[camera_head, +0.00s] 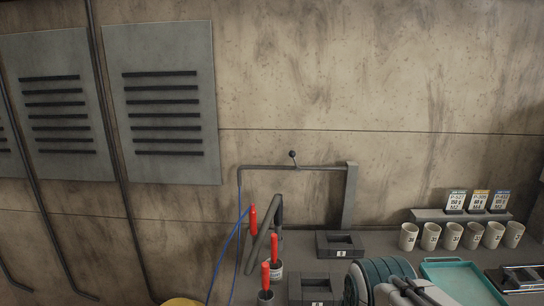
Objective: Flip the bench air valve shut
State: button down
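A thin grey pipe (325,167) runs along the wall behind the bench and joins a grey upright post (350,196) on its right. A small lever with a dark round knob (292,154) stands up from the pipe, roughly upright. It looks like the air valve's handle; too small to tell its exact angle or the valve body. Part of what looks like my arm (432,292) shows at the bottom edge, below and right of the lever and well apart from it. My gripper's fingers cannot be made out.
Red-handled tools (274,248) stand in holders below the pipe, by a slanted grey rod (262,236) and a blue hose (226,250). Dark square-holed blocks (325,252) lie near. Numbered cups (409,237) and a teal tray (432,266) are at right. Wall above the lever is clear.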

aim_at(291, 154)
jog(key=z, duration=0.05)
jog(key=k, duration=0.4)
jog(key=u, duration=0.65)
jog(key=i, duration=1.2)
jog(key=z, duration=0.4)
